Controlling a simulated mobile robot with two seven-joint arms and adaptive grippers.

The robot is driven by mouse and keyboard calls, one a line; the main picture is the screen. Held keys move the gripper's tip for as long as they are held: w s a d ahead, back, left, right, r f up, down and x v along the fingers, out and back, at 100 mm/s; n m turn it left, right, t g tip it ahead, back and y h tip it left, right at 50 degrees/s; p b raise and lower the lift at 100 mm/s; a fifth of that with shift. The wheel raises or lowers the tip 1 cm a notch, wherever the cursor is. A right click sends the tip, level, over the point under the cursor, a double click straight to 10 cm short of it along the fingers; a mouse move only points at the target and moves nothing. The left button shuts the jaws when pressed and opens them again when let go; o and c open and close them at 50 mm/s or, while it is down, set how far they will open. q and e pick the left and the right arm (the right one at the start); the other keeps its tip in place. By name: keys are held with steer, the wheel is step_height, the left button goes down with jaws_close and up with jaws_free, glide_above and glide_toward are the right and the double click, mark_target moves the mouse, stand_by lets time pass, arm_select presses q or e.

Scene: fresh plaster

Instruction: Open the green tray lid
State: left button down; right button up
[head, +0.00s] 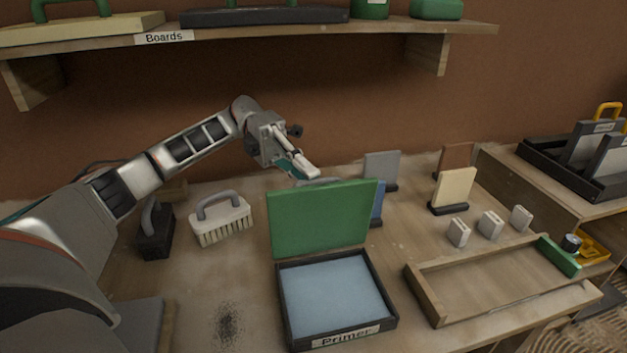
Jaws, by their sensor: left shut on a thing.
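The green tray lid (318,220) stands raised, roughly upright, along the back edge of a dark tray (288,313) labelled "Primer". The tray's pale blue inside (333,287) is exposed. My left gripper (306,172) is behind the lid's top edge, shut on the lid, apparently by the grey handle (318,182) there. The lid hides part of the handle and of the fingertips. My right gripper is not in view.
Two brushes, one pale (222,222) and one dark (154,232), stand left of the lid. Upright boards (454,190) and small blocks (490,225) stand to the right, behind a wooden tray (432,305). A shelf (250,29) labelled "Boards" hangs above.

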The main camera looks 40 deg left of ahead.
arm_select(q)
steer(key=shift+w+a+f+b, duration=0.15)
steer(key=shift+f, duration=0.3)
steer(key=shift+w+a+f+b, duration=0.1)
steer(key=shift+w+f+b, duration=0.05)
steer(key=shift+f, duration=0.3)
steer(key=c, duration=2.2)
jaws_free()
steer(key=shift+f, duration=0.1)
steer(key=shift+o, duration=0.3)
steer(key=shift+a, duration=0.15)
steer(key=shift+r, duration=0.45)
